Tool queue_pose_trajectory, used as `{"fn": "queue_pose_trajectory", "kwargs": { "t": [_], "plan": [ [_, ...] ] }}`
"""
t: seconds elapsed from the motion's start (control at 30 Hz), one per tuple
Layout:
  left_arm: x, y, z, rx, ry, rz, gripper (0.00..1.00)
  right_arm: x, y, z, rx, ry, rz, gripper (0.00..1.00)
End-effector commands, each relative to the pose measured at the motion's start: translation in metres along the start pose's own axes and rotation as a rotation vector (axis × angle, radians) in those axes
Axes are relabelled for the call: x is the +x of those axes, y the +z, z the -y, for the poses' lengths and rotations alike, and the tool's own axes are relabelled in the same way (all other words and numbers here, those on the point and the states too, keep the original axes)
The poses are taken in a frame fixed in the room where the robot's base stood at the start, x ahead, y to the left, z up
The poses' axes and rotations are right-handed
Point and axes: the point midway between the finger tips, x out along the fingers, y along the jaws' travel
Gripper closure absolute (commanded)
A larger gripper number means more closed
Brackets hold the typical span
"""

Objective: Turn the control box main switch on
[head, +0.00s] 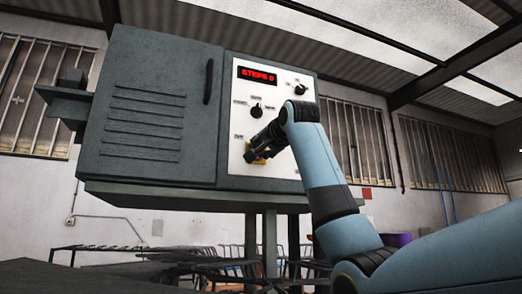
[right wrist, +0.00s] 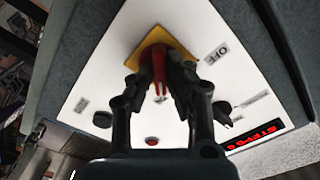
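The grey control box (head: 150,112) carries a white panel (head: 287,130) on its right half. The main switch is a red handle (right wrist: 158,69) on a yellow plate (right wrist: 183,46), with an OFF label (right wrist: 216,53) beside the plate. In the head view the yellow plate (head: 257,158) is mostly hidden behind my right gripper (head: 252,152). In the right wrist view the fingers of that gripper (right wrist: 157,80) stand on both sides of the red handle. Whether both fingers press on it I cannot tell. My left gripper is not in view.
The panel also has a red display (head: 257,75) reading STEPS 0, a black selector knob (head: 256,111) and an upper knob (head: 299,89). A dark bracket (head: 66,101) juts from the box's left side.

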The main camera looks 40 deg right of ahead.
Motion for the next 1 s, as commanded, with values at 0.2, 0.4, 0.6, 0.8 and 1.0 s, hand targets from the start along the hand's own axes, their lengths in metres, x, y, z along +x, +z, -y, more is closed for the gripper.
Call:
{"fn": "queue_pose_trajectory", "kwargs": {
  "t": [0.2,0.4,0.6,0.8,1.0],
  "plan": [
    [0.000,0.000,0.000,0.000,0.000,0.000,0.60,0.000,0.001,0.000,0.000,0.001,0.001,0.64],
    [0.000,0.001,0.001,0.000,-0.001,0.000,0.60,0.000,0.000,0.000,-0.001,0.000,0.000,0.64],
    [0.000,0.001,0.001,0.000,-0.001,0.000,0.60,-0.020,0.000,0.000,-0.001,-0.002,-0.002,0.64],
    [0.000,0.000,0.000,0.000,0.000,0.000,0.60,-0.065,0.000,0.000,-0.003,-0.003,-0.002,0.64],
    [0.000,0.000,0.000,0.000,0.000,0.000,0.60,-0.102,0.000,0.000,-0.002,-0.001,0.000,0.64]
  ]
}}
